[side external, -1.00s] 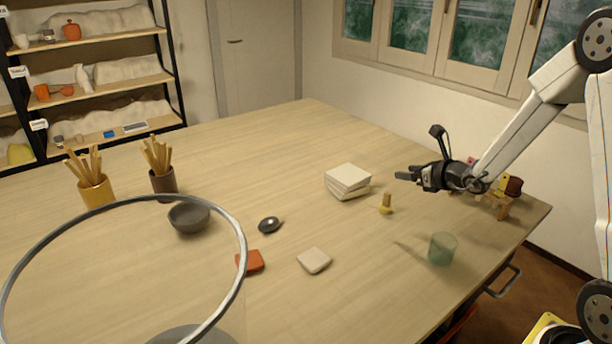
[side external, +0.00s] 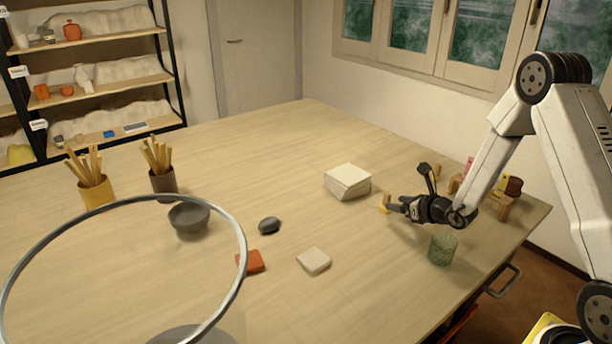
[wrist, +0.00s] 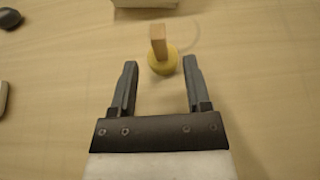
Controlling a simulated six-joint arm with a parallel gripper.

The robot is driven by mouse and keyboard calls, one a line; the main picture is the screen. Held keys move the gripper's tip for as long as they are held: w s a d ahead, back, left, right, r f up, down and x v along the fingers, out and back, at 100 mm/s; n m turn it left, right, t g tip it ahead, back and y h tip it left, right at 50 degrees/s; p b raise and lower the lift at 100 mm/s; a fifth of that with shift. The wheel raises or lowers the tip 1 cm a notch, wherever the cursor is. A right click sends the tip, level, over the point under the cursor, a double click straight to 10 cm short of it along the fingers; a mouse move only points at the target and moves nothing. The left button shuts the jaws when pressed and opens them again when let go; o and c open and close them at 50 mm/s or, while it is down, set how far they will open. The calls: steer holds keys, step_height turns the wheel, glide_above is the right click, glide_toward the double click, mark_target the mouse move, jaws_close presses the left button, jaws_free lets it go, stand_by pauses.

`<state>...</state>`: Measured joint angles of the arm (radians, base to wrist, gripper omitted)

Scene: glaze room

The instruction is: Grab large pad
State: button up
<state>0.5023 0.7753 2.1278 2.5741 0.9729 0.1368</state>
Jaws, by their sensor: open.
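A round yellow pad with an upright wooden handle (wrist: 163,63) stands on the table just beyond my fingertips in the wrist view. In the side view the yellow pad (side external: 384,204) is partly hidden by my gripper. My gripper (wrist: 160,72) is open and empty. Its two fingers point at the pad, which lies roughly on the line between them. In the side view my gripper (side external: 392,206) is low over the table, close beside the pad. Whether a finger touches it I cannot tell.
A cream block stack (side external: 348,180) is just behind the pad. A green glass (side external: 442,249) stands near my arm at the front right. A beige square (side external: 314,261), red square (side external: 253,262), dark stone (side external: 269,225) and grey bowl (side external: 188,218) lie farther left.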

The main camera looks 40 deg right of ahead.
mark_target(389, 201)
steer(key=shift+w+f, duration=0.25)
steer(key=shift+w, duration=0.35)
steer(key=shift+x, duration=2.6)
jaws_close()
